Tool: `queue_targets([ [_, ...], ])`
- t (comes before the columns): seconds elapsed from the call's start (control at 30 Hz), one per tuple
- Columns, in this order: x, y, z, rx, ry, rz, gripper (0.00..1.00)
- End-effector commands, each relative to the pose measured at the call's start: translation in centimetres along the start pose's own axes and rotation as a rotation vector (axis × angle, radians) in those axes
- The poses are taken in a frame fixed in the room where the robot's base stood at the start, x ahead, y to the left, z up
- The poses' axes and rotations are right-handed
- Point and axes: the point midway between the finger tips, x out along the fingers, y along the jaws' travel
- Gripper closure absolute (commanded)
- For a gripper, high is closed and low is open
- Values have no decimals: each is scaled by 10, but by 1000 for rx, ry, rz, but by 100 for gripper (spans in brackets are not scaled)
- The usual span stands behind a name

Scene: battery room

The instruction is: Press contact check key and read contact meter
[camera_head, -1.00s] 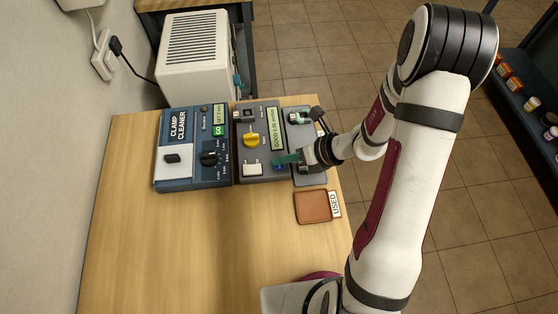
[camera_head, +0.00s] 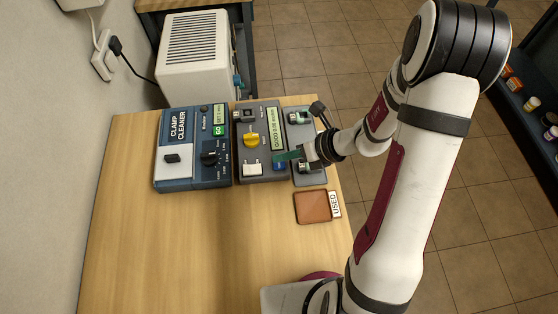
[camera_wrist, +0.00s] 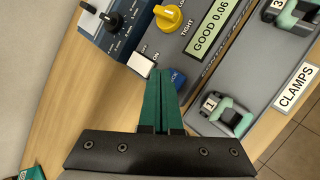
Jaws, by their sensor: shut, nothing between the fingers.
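The dark grey meter box (camera_head: 264,128) stands on the bench, beside the clamp cleaner. Its pale green display (camera_wrist: 214,27) reads "GOOD 0.06" in the wrist view; it also shows in the head view (camera_head: 277,129). A blue key (camera_wrist: 178,82) sits on the box's near end, and in the head view (camera_head: 280,167) it is partly covered. My gripper (camera_wrist: 161,72) is shut and empty, its green fingers together. The tips are over or beside the blue key; I cannot tell whether they touch it. The key's label is partly hidden.
A yellow knob (camera_wrist: 169,17) and white switch (camera_wrist: 140,65) sit close to my fingers. Right of the box is a grey clamp tray (camera_wrist: 285,55) holding numbered clamps. A brown "USED" tray (camera_head: 312,207) lies nearer. The blue clamp cleaner (camera_head: 192,149) stands left. The front of the bench is clear.

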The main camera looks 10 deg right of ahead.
Motion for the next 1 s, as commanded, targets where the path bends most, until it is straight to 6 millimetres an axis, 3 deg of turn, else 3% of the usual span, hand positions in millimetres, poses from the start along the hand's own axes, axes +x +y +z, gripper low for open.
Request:
queue_targets([
  [0.5,-33,24,24,-2,-2,-1,100],
  [1.0,-34,25,25,0,0,0,100],
])
